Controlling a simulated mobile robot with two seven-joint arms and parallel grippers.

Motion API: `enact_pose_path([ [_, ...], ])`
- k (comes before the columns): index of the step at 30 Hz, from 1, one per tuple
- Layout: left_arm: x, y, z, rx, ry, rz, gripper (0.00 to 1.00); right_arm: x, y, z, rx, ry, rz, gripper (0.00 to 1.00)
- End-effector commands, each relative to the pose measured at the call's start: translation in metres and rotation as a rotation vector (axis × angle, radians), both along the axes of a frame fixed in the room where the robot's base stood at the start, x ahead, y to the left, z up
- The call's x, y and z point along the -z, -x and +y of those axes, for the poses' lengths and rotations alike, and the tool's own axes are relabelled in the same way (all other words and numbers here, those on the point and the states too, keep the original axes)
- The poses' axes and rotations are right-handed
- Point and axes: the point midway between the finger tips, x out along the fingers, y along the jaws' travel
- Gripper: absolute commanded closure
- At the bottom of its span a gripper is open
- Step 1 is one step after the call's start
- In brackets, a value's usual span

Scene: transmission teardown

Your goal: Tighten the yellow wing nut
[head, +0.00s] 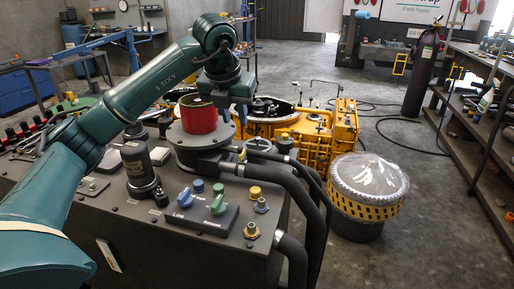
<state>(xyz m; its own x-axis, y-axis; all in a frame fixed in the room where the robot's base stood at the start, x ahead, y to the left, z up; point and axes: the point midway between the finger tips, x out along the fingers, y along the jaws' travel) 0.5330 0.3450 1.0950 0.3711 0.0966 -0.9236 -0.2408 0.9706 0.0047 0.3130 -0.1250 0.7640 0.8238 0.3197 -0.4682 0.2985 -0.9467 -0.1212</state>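Two small yellow pieces sit on the dark bench top: a yellow cap-like piece (254,191) beside a grey-blue fitting, and a yellow piece (251,230) with a wider base nearer the front edge. They are too small to tell which is the wing nut. My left arm, teal, reaches in from the left and bends down at the wrist. My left gripper (238,104) hangs behind and above the yellow pieces, apart from them, near a red cylinder (199,115). Its fingers are too dark and small to tell whether they are open. My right gripper is not in view.
A dark block with blue and green knobs (217,205) stands left of the yellow pieces. A dark cylinder (138,165) stands farther left. Thick black hoses (300,195) curve over the right edge. A yellow transmission (318,135) and a film-covered drum (368,185) stand beyond.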

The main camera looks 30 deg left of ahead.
Motion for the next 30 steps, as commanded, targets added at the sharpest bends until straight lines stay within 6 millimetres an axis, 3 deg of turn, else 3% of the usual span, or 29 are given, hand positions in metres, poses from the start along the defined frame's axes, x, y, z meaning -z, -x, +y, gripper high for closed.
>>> enact_pose_path([
  [16,0.096,-0.037,0.008,0.007,0.004,0.004,0.73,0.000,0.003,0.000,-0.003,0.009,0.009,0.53],
  [22,0.113,-0.045,0.009,0.008,0.004,0.001,0.73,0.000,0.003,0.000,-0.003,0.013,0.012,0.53],
  [30,0.116,-0.046,0.009,0.008,0.004,0.001,0.73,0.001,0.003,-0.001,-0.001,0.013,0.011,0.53],
])
